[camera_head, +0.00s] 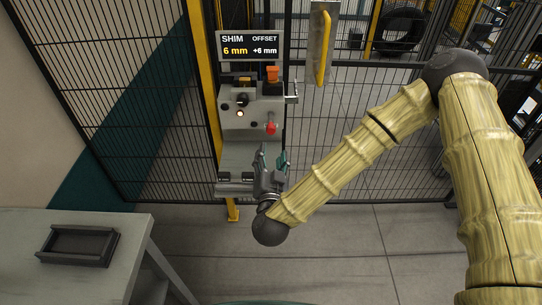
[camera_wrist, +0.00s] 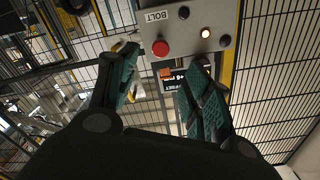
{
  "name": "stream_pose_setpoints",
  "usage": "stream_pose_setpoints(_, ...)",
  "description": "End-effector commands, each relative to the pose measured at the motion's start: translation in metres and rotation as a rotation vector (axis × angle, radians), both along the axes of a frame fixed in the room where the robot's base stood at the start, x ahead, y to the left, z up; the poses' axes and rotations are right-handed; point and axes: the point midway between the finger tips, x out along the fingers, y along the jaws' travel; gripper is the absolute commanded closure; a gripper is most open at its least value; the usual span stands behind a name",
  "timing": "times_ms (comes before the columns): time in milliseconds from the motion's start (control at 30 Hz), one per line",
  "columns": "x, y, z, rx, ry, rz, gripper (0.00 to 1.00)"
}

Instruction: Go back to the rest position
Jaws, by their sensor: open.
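My gripper (camera_head: 272,162) is open and empty in the head view, at the end of my outstretched arm, in front of and below the grey control box. In the wrist view its two teal-padded fingers (camera_wrist: 155,88) are spread apart with nothing between them. The control box (camera_head: 234,122) has a red button (camera_head: 271,128), a lit white button and a dark knob. In the wrist view the box shows upside down with its red button (camera_wrist: 160,47) and a "BOLT" label beyond the fingertips. Whether a finger touches anything cannot be told.
A display (camera_head: 250,46) reads "SHIM 6 mm, OFFSET +6 mm". A grey ledge (camera_head: 234,188) sits below the box, beside my gripper. Black mesh fence (camera_head: 340,120) stands behind. A table (camera_head: 130,235) with a dark tray (camera_head: 80,262) is at lower left. Floor at centre is clear.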

Motion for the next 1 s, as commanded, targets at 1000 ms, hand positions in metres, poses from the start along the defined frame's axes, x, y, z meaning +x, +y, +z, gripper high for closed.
stream_pose_setpoints(1000,-0.194,-0.125,-0.266,-0.292,0.914,0.365,0.5)
